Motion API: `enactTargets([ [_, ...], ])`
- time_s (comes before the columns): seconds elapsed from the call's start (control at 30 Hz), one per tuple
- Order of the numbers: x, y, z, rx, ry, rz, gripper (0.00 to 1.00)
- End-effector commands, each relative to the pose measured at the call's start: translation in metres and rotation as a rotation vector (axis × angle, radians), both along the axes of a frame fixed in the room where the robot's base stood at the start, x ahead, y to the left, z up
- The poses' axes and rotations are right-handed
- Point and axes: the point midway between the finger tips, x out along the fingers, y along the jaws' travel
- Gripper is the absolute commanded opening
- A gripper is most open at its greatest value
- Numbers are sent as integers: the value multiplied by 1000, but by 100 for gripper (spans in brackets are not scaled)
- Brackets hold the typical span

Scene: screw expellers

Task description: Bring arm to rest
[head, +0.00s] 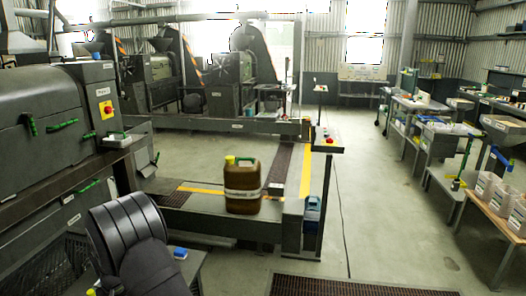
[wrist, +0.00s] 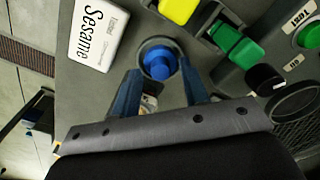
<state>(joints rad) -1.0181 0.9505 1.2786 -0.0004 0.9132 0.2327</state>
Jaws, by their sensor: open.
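My gripper (wrist: 158,82) shows in the wrist view with its two blue fingers apart. The fingers stand on either side of a round blue button (wrist: 158,63) in a dark ring on a grey panel (wrist: 75,72). Nothing is seen held between them. I cannot tell whether a fingertip touches the panel. In the head view my dark arm is at the lower left, and I cannot make out the gripper there.
A brown jug (head: 242,190) stands on a low beam. Machines line the left; benches (head: 440,130) line the right. The middle floor is clear.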

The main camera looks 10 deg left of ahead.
Motion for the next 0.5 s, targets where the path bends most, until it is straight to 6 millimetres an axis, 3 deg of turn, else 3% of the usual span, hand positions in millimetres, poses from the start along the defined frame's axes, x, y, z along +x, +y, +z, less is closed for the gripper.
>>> enactTargets([
  [0.03,0,0,-7,0,0,0,41],
  [0.2,0,1,23,3,-1,0,41],
  [0.5,0,0,36,1,0,0,41],
])
